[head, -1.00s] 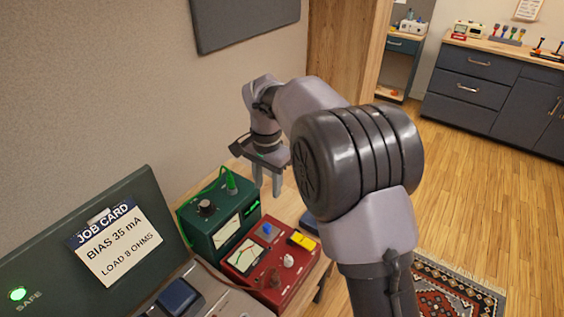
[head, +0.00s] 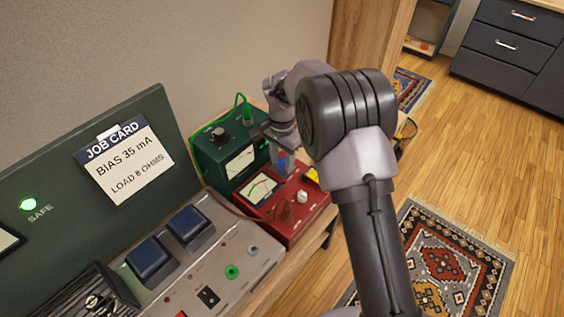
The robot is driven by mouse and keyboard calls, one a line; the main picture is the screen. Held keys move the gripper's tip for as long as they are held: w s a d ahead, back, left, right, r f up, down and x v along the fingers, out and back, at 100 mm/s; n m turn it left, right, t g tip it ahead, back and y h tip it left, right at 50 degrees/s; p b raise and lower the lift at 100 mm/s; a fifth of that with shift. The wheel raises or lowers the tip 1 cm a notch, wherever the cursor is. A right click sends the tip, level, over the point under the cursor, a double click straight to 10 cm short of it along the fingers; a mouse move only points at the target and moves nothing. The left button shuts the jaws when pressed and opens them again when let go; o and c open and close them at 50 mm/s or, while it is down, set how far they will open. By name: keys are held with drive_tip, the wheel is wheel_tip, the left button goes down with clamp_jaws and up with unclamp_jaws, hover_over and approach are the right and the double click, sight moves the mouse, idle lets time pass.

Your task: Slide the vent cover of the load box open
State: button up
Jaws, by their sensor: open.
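A dark green box (head: 213,165) with a black knob, a meter and a green lead stands against the wall. A red box (head: 285,215) with a meter, a white knob and a yellow part sits in front of it. Neither carries a label I can read, so I cannot tell which is the load box. No vent cover is clearly visible on either. My gripper (head: 281,161) is open, fingers down, over the back of the red box, right of the green box. A blue part of the red box shows around the fingers; contact cannot be told. My arm hides the area to the right.
A dark panel (head: 55,190) with a job card (head: 128,163) and a lit green SAFE lamp (head: 28,204) stands at left. A grey chassis (head: 200,275) with blue blocks and a black slotted part lies before it. Rug (head: 455,258) and open floor lie right.

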clamp_jaws()
idle(1.4)
